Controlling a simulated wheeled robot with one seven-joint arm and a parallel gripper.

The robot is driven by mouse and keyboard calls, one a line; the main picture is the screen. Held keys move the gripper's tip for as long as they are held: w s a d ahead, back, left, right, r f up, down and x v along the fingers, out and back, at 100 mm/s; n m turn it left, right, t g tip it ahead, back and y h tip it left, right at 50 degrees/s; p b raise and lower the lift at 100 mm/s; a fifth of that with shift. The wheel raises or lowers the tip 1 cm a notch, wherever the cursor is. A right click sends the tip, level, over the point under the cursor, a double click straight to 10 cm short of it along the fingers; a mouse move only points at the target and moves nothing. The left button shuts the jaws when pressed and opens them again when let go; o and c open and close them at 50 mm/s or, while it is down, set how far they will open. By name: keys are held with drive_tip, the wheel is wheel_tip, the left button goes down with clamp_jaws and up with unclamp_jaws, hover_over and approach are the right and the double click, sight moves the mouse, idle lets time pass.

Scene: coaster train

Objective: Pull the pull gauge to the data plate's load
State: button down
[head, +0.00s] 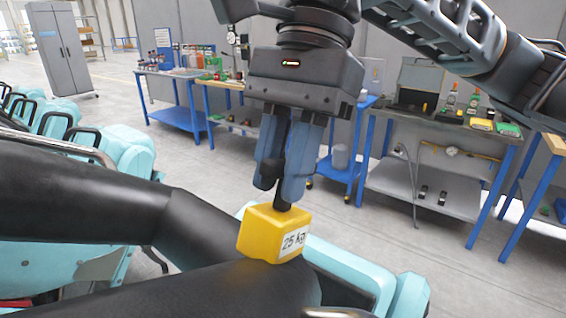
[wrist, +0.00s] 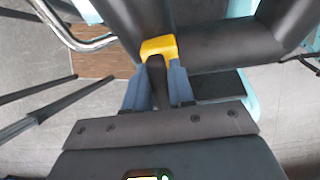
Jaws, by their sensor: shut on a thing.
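The pull gauge is a yellow block (head: 268,233) with a black grip, and a white label on its side reads "25 kg". It sits against a thick black padded bar (head: 185,300) of the coaster seat; whether it is hooked to the bar I cannot tell. My gripper (head: 286,190) points down above it, its blue-grey fingers shut on the black grip. The wrist view shows the yellow top (wrist: 159,46) just beyond my fingertips, beside the black padding. The fingers partly hide the grip. I cannot make out a data plate or a load reading.
Teal coaster seats (head: 130,150) with black bars fill the left and lower foreground. A metal handrail (head: 60,143) runs at the left. Blue-legged workbenches (head: 440,120) with tools stand behind, and a grey cabinet (head: 60,50) is far left. Open floor lies between the seats and benches.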

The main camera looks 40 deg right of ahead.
drive_tip(key=shift+v, duration=1.9)
drive_tip(key=c, duration=1)
unclamp_jaws()
drive_tip(key=shift+c, duration=0.2)
drive_tip(key=b+v, duration=0.2)
drive_tip(key=v, duration=0.5)
drive_tip(key=shift+d+r, duration=0.2)
drive_tip(key=shift+r, duration=0.1)
